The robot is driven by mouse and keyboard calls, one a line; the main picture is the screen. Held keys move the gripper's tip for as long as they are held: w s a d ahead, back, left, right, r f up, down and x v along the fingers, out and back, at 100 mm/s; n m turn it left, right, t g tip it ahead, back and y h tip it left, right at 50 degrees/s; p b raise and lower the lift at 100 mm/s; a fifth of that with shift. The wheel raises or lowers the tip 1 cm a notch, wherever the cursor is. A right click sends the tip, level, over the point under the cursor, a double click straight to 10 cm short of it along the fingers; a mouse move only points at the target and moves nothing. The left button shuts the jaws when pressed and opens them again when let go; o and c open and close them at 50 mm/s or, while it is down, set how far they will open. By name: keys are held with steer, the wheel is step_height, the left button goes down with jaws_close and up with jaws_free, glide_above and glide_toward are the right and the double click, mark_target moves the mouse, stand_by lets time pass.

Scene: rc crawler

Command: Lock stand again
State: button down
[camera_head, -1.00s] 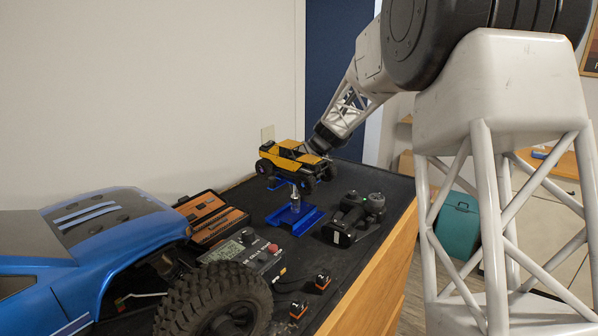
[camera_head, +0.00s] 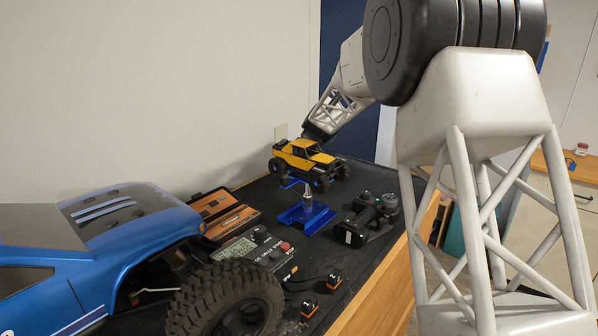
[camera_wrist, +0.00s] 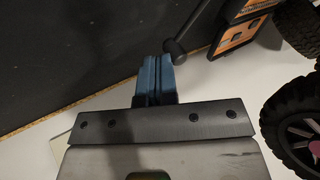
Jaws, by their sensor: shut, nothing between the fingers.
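The yellow crawler (camera_head: 304,157) sits raised on the blue stand (camera_head: 305,216), above the black bench top. The stand has a wide blue base, a silver-grey post and a blue upper support under the crawler. My arm reaches in behind the crawler, which hides my gripper in the head view. In the wrist view my gripper (camera_wrist: 158,62) has its blue fingers together and empty. A dark rod with a rounded end (camera_wrist: 176,52) lies right beside the fingertips; I cannot tell whether they touch. Crawler tyres (camera_wrist: 290,118) show at the right. I cannot tell the stand's lock state.
A large blue vehicle (camera_head: 120,240) fills the left front. An orange-and-black case (camera_head: 228,214), a charger (camera_head: 255,250), small orange-and-black packs (camera_head: 333,282) and a black handheld controller (camera_head: 365,218) surround the stand. The wall is close behind; the bench's wooden edge is at right.

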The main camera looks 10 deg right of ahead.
steer(key=shift+s+a+n+g, duration=0.25)
steer(key=shift+a+n+g, duration=0.15)
steer(key=shift+a+n, duration=0.4)
steer(key=shift+s+a+n+g+h, duration=0.3)
steer(key=shift+a+n+g+h, duration=0.3)
steer(key=shift+n, duration=0.5)
steer(key=shift+w, duration=0.1)
steer(key=shift+w+d, duration=0.4)
steer(key=shift+w, duration=0.3)
steer(key=shift+w+d, duration=0.5)
steer(key=shift+w, duration=0.4)
steer(key=v, duration=1)
steer(key=shift+s+d, duration=0.3)
steer(key=shift+s, duration=0.1)
